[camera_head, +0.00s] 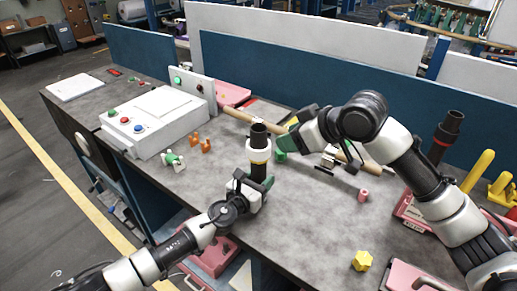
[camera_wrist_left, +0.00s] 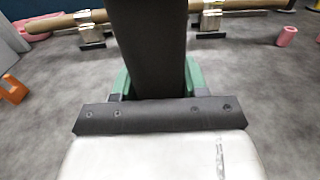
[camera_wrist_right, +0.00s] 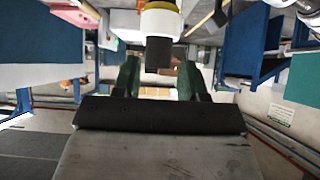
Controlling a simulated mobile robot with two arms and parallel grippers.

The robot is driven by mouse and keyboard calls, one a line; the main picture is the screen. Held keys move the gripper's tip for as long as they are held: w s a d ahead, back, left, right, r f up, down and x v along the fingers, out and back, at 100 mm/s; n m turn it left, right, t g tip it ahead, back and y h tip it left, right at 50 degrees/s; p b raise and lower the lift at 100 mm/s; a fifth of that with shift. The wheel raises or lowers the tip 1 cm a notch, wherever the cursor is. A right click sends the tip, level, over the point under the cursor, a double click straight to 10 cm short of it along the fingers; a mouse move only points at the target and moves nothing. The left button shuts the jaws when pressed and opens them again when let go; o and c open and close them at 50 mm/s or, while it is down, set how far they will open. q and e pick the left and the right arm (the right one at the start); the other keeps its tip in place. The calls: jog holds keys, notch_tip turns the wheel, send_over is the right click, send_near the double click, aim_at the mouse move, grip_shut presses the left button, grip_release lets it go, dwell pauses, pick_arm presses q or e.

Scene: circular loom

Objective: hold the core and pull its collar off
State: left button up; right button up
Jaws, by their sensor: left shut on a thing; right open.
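The core (camera_head: 258,170) is a black tube standing upright above the table, with a white and yellow collar (camera_head: 260,149) around its upper part. My left gripper (camera_head: 257,186) is shut on the core below the collar; the black tube fills the space between its green fingers in the left wrist view (camera_wrist_left: 148,50). My right gripper (camera_head: 284,152) is open just right of the collar. In the right wrist view the collar (camera_wrist_right: 160,22) and a black end of the core (camera_wrist_right: 158,54) show beyond its spread green fingers (camera_wrist_right: 158,78). Its fingers appear clear of the collar.
A wooden rod (camera_head: 236,114) lies across metal supports behind the core. A white control box (camera_head: 152,122) stands at left, with orange pieces (camera_head: 206,145) near it. The table between is mostly clear.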

jog(key=o, duration=0.4)
jog(key=shift+s+a, duration=0.15)
jog(key=shift+a, duration=0.15)
jog(key=o, duration=0.5)
jog(key=s+a+f, duration=0.1)
jog(key=s+a, duration=0.1)
jog(key=a, duration=0.1)
jog(key=s+a+f+g+h, duration=0.1)
jog(key=s+a, duration=0.1)
jog(key=a, duration=0.1)
jog(key=s+a+f+m+g+h, duration=0.1)
jog(key=s+a, duration=0.1)
jog(key=a, duration=0.1)
jog(key=shift+s+a+f, duration=0.1)
jog(key=shift+s+a, duration=0.1)
jog(key=shift+a, duration=0.2)
jog(key=m+t+h, duration=0.7)
jog(key=m+h, duration=0.7)
jog(key=m, duration=0.3)
send_near(250, 150)
jog(key=x, duration=1.1)
jog(key=shift+w+d+f, duration=0.15)
jog(key=shift+w+d, duration=0.1)
jog(key=shift+d, duration=0.05)
